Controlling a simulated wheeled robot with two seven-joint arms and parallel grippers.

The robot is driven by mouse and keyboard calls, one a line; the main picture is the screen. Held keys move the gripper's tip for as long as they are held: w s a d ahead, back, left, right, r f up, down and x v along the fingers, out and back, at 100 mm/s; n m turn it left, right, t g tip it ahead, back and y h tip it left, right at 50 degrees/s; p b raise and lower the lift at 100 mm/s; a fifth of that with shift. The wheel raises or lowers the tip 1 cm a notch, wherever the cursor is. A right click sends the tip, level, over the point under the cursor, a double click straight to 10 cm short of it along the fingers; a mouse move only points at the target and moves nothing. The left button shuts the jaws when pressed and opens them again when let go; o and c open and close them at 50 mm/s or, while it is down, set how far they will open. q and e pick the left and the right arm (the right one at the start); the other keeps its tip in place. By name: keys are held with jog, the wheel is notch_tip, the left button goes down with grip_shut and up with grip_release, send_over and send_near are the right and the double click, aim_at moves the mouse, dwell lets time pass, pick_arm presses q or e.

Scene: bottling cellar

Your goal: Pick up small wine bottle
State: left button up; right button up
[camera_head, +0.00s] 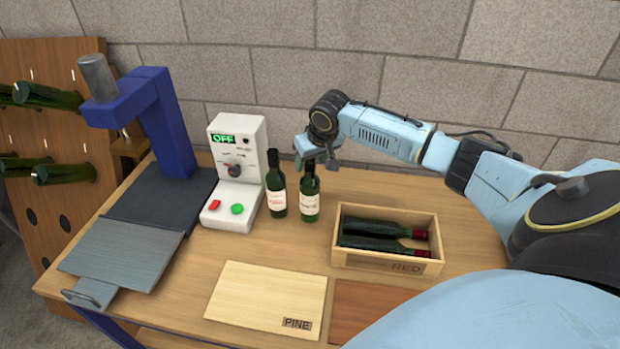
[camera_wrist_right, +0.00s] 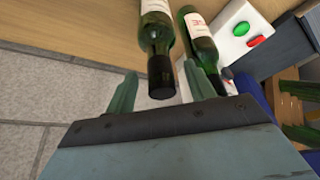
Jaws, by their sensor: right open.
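Two small dark green wine bottles with pale labels stand upright on the wooden table, a left bottle (camera_head: 276,188) and a right bottle (camera_head: 309,203). My right gripper (camera_head: 313,160) is open at the top of the right bottle. In the right wrist view, my right gripper (camera_wrist_right: 161,90) has its two green fingers apart. The right bottle (camera_wrist_right: 156,34) has its dark neck between them, with gaps visible on both sides. The left bottle (camera_wrist_right: 202,42) stands just beyond the other finger. My left gripper is not in view.
A white control box (camera_head: 237,172) with red and green buttons stands left of the bottles, beside a blue press (camera_head: 165,120). A wooden crate (camera_head: 388,262) marked RED holds dark bottles lying down. A PINE board (camera_head: 265,298) lies in front. A stone wall (camera_head: 330,75) rises behind.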

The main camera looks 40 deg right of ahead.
jog(key=shift+x, duration=1.2)
grip_shut()
dwell(0.4)
jog(key=shift+r, duration=0.1)
